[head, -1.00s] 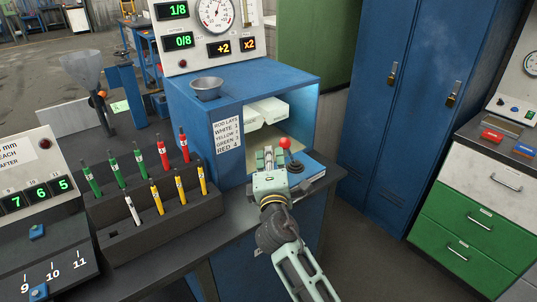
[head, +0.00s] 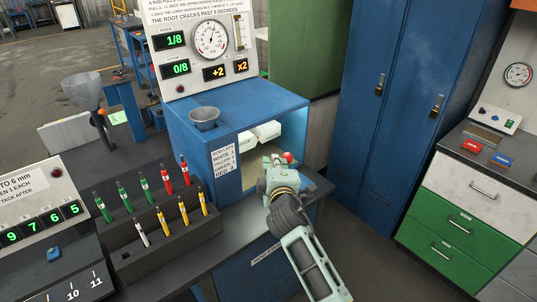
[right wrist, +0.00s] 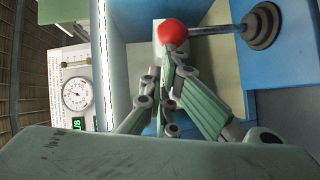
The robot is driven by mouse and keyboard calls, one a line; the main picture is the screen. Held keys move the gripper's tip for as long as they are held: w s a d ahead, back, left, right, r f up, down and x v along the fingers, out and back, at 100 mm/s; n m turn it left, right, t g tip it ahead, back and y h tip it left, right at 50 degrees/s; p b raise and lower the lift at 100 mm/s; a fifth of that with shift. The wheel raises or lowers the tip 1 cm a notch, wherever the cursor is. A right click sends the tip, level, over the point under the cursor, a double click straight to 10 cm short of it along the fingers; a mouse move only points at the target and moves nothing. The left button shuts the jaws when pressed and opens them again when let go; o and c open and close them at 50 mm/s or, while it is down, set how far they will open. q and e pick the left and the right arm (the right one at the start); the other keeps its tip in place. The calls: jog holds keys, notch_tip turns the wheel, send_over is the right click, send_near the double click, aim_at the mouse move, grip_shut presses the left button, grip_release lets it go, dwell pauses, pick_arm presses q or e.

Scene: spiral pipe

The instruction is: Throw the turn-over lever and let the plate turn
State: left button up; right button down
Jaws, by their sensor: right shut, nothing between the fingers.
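The lever's red ball knob (head: 287,156) shows just beyond my right gripper (head: 277,162) at the opening of the blue cabinet. In the right wrist view the red knob (right wrist: 172,33) sits on a thin grey rod, with a dark ribbed boot (right wrist: 262,25) on a blue base. My right gripper (right wrist: 166,65) is shut and empty, its tips close to the knob; I cannot tell whether they touch. White blocks (head: 264,132) show inside the lit cabinet; the turning plate is not clear to see. My left gripper is out of view.
The blue cabinet (head: 240,112) carries a metal bowl (head: 205,118) and a gauge panel (head: 205,45). A dark rack (head: 165,225) of coloured rods stands left. Blue lockers (head: 415,90) and a green-drawer cabinet (head: 475,215) stand right, with clear floor between.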

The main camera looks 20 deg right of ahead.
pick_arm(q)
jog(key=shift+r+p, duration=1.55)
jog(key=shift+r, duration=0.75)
pick_arm(e)
jog(key=shift+m+g, duration=0.3)
jog(key=shift+m, duration=0.1)
jog(key=shift+w+d+r, duration=0.25)
jog(key=shift+w+d, duration=0.15)
jog(key=shift+d, duration=0.65)
jog(key=shift+w+d+r, duration=0.2)
jog(key=shift+w+d, duration=0.2)
jog(key=shift+d, duration=0.65)
jog(key=shift+w+d+r, duration=0.25)
jog(key=shift+w+d, duration=0.15)
jog(key=shift+d, duration=0.65)
